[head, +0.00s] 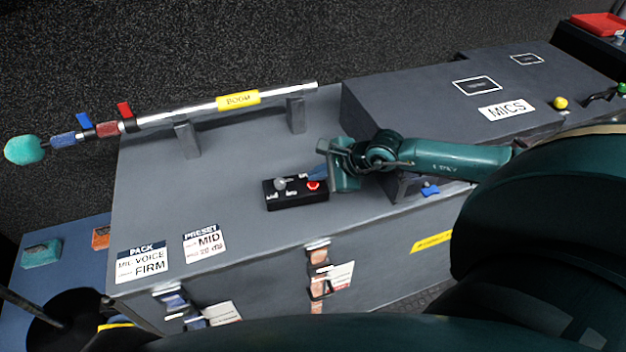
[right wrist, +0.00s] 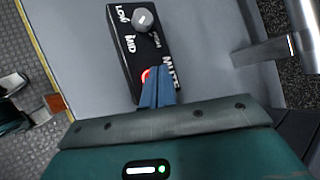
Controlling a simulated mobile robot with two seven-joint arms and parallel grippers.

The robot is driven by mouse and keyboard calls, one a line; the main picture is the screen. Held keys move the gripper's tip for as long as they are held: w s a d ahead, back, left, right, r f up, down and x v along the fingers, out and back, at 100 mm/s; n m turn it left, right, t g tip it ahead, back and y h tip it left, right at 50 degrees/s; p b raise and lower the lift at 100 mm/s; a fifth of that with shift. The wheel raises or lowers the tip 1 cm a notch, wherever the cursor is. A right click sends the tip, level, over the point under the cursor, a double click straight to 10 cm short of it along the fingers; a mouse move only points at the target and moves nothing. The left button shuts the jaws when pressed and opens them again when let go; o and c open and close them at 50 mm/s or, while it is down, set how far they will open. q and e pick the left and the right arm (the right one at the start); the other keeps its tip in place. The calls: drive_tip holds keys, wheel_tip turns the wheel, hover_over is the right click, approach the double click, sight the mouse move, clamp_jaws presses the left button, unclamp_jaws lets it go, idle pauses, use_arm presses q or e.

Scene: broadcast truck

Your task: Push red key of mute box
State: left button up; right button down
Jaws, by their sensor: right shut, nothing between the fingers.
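The mute box (head: 284,201) is a small black box on the grey case top, with a grey knob (head: 280,184) at its left and a round red key (head: 313,185) at its right. In the right wrist view the mute box (right wrist: 127,55) shows its LOW, MID and MUTE lettering, and the red key (right wrist: 146,75) looks lit and partly covered by my fingers. My right gripper (head: 316,173) is shut and empty, its blue fingertips (right wrist: 156,72) right at the red key. I cannot tell whether they touch it. My left gripper is not in view.
A silver boom pole (head: 190,112) with a teal tip lies on brackets behind the box. A raised grey case marked MICS (head: 420,95) stands to the right. PACK (head: 142,261) and PRESET (head: 204,242) cards lie at the front left. The case top left of the box is clear.

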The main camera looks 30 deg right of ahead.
sight(318, 187)
drive_tip(key=shift+r, duration=0.1)
wheel_tip(318, 187, up, 6)
drive_tip(key=p, duration=0.4)
idle(0.6)
